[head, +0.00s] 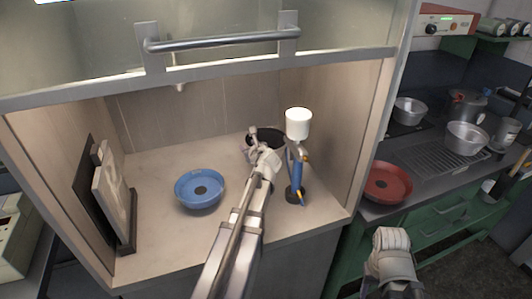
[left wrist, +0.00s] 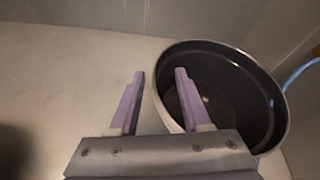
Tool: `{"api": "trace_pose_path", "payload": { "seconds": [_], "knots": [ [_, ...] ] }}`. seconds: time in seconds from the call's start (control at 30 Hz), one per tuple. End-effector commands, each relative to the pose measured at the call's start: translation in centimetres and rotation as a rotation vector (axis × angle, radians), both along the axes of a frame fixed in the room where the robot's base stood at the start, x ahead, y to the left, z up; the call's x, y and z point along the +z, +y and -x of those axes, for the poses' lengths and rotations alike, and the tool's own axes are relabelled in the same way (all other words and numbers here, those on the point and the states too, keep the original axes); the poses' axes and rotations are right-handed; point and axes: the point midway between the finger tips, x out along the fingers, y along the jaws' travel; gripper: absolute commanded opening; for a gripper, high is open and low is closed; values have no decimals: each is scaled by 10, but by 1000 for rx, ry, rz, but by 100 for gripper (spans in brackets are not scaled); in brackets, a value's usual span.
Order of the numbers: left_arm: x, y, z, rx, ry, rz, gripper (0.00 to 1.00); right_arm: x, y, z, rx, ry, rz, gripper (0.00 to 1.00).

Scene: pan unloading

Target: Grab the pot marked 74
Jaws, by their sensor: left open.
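A dark round pot (head: 267,137) stands at the back of the cabinet floor, partly hidden behind my left arm in the head view. In the left wrist view the pot (left wrist: 232,90) shows a black inside and a thin grey rim. No number can be read on it. My left gripper (left wrist: 159,73) is open; its fingers appear on either side of the pot's near-left rim, one over the inside and one outside. Contact cannot be told. In the head view the left gripper (head: 252,141) is small beside the pot. My right arm's end (head: 391,246) shows at lower right, its fingers hidden.
A blue bowl (head: 200,188) sits left of my left arm. A spray gun with a white cup (head: 298,124) stands close to the pot's right. Flat panels (head: 112,200) lean at the left wall. A red pan (head: 387,183) and metal pots (head: 466,138) are on the right counter.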

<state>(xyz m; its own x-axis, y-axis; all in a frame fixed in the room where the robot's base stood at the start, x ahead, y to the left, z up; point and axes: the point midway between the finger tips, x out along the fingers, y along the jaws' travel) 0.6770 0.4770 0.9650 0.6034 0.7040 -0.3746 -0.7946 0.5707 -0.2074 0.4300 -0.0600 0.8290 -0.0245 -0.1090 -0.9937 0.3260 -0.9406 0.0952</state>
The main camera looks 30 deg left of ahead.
Motion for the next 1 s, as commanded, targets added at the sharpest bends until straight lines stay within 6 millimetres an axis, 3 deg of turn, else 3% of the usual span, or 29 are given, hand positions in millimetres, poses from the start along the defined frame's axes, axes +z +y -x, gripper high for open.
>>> {"api": "trace_pose_path", "payload": {
  "seconds": [0.23, 0.67, 1.0],
  "knots": [
    [-1, 2, -2, 0, 1, -1, 48, -1, 0, 0, 0, 0, 0, 50],
    [-1, 2, -2, 0, 1, -1, 0, -1, 0, 0, 0, 0, 0, 50],
    [-1, 2, -2, 1, 1, -1, 0, -1, 0, 0, 0, 0, 0, 50]
  ]
}}
